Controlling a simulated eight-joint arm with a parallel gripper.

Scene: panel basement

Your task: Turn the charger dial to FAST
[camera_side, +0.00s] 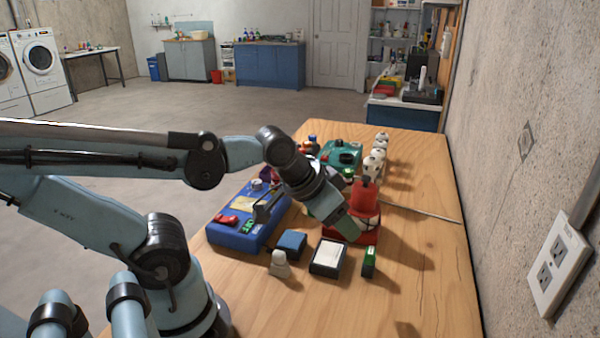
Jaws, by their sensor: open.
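A blue box (232,238) stands on the wooden table left of my gripper. It carries a red switch, a green part, a pale yellow label, a grey lever-like part and a small round knob (257,184). A teal box (328,152) with a black round knob (346,158) stands farther back. I cannot tell which of the two is the charger, and no FAST marking is legible. My gripper (338,216) is open and tilted down over the table, between the blue box and a red object. Its fingertips are partly hard to make out.
The red object (365,196) on a red base stands close right of my gripper. A small blue box (292,243), a white-topped box (328,257), a green block (369,263) and a pale knob-shaped piece (279,264) lie in front. The table's right front is clear.

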